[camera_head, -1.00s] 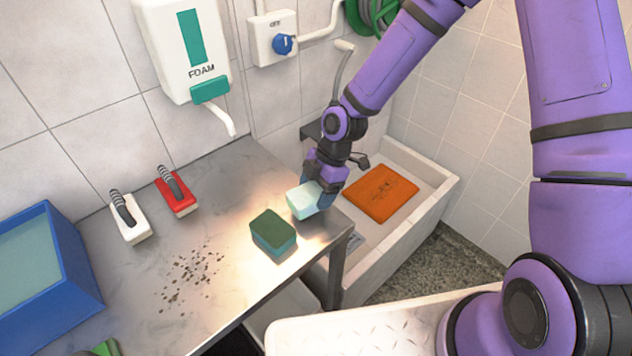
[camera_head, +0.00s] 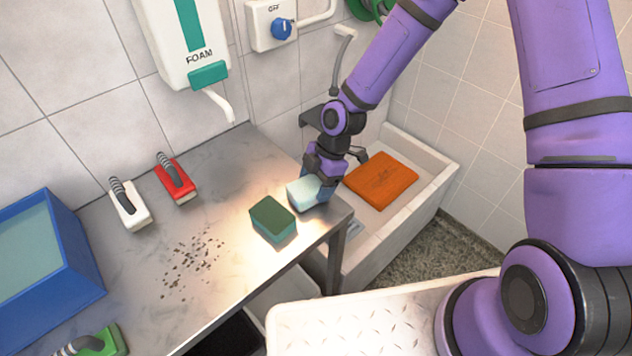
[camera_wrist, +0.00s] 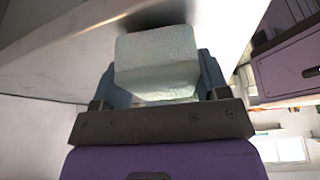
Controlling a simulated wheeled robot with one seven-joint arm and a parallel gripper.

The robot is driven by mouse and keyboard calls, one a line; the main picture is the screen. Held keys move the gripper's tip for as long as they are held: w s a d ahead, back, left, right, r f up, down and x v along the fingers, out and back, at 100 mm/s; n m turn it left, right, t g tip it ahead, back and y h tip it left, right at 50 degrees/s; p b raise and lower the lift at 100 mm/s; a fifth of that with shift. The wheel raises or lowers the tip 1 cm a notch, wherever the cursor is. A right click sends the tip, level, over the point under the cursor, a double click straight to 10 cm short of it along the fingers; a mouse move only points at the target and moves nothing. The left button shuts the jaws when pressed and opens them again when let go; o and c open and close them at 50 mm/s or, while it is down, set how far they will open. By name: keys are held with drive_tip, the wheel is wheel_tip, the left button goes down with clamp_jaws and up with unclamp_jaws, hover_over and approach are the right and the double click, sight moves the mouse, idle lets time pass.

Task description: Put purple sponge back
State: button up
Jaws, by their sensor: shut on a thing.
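No purple sponge shows in either view. My gripper (camera_head: 318,182) is shut on a pale mint sponge (camera_head: 303,194) at the right end of the metal table (camera_head: 240,170). The wrist view shows the pale sponge (camera_wrist: 157,62) between the two fingers, close to the table surface (camera_wrist: 70,60). I cannot tell whether it touches the table. A dark green and teal sponge (camera_head: 273,219) lies on the table just left of and nearer than the held one, with a small gap between them.
A white brush (camera_head: 130,207), a red brush (camera_head: 176,180), a green brush (camera_head: 100,342) and a blue bin (camera_head: 75,240) stand on the left of the table. Dark specks (camera_head: 190,265) lie mid-table.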

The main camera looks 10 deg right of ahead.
drive_tip(key=shift+f, duration=0.45)
drive_tip(key=o, duration=0.9)
drive_tip(key=shift+r, duration=0.15)
drive_tip(key=s+d+r+m+t+h, duration=0.2)
drive_tip(key=d+r+m, duration=0.5)
drive_tip(key=r, duration=0.7)
drive_tip(key=s+d+r+m+t+h, duration=0.1)
drive_tip(key=s+d+r+m+h, duration=0.3)
drive_tip(key=d+r, duration=0.75)
drive_tip(key=s+d+r+m+t, duration=0.1)
drive_tip(key=s+r+m, duration=0.3)
drive_tip(key=s+d+r+m+t+y, duration=0.1)
drive_tip(key=s+d+r+m, duration=0.1)
drive_tip(key=s+r+m, duration=0.2)
drive_tip(key=s+d+r+m+t+y, duration=0.1)
drive_tip(key=s+r+m+t, duration=0.1)
drive_tip(key=s+r+m, duration=0.2)
drive_tip(key=shift+v, duration=1.35)
